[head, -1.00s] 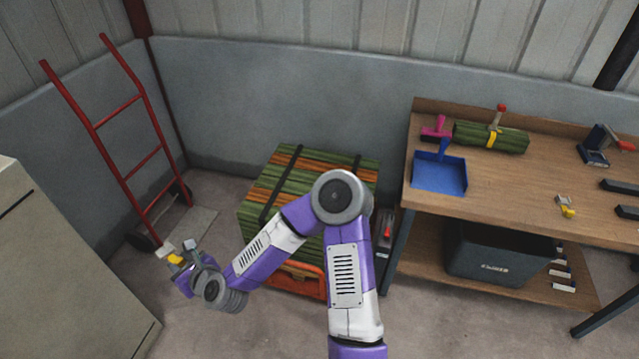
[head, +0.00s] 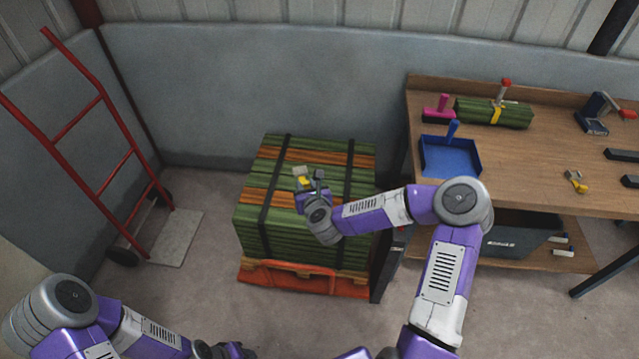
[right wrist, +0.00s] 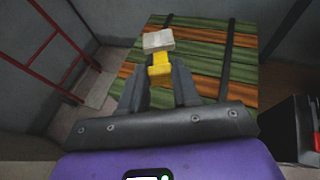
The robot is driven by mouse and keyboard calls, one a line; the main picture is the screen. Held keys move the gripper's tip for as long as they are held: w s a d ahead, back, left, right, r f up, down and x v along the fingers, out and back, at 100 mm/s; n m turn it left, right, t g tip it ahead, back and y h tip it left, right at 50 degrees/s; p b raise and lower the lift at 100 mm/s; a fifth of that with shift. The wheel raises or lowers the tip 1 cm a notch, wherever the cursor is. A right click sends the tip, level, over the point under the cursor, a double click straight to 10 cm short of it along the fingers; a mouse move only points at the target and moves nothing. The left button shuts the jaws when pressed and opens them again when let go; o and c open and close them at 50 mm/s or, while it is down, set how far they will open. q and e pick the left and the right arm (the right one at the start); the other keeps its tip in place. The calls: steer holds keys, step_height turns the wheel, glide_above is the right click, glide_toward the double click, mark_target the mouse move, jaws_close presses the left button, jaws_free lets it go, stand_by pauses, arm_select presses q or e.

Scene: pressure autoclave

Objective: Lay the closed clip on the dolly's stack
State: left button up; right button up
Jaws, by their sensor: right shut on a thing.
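The stack (head: 268,175) is a block of green and orange boards with two dark straps. It sits on a wooden pallet over the orange-red dolly (head: 290,277). My right gripper (head: 311,182) is shut on a clip (head: 302,177) with a yellow body and a pale grey end. In the head view they overlap the stack's top; the height of the gap is hard to judge. The right wrist view shows the clip (right wrist: 159,60) between the fingers, with the stack (right wrist: 205,60) behind it. My left gripper (head: 228,350) is at the bottom edge, mostly cut off.
A red hand truck (head: 105,128) stands at the left. The workbench (head: 500,180) at the right holds a blue tray (head: 450,158), a strapped green bundle (head: 495,112) and another yellow clip (head: 576,181). A dark bin (head: 515,240) is below. Floor is clear left of the stack.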

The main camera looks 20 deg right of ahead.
steer(key=w+d+f+m+h+b, duration=0.1)
steer(key=d+f, duration=0.4)
steer(key=f, duration=0.3)
steer(key=w+d+f+m+g+h+b, duration=0.1)
steer(key=w+d+f+m+h, duration=0.1)
steer(key=d+f, duration=0.4)
steer(key=w+d+f+m+g+h+b, duration=0.1)
steer(key=d+f+h, duration=0.1)
steer(key=d+f, duration=0.4)
step_height(320, 180, down, 5)
steer(key=shift+w+f+m, duration=0.15)
steer(key=shift+m, duration=0.15)
step_height(320, 180, down, 4)
steer(key=shift+d+r+b, duration=0.1)
steer(key=shift+r+b, duration=0.05)
steer(key=shift+b, duration=0.75)
steer(key=shift+r, duration=0.1)
steer(key=shift+f+b, duration=0.4)
steer(key=o, duration=1)
steer(key=shift+r, duration=0.1)
steer(key=shift+o, duration=0.2)
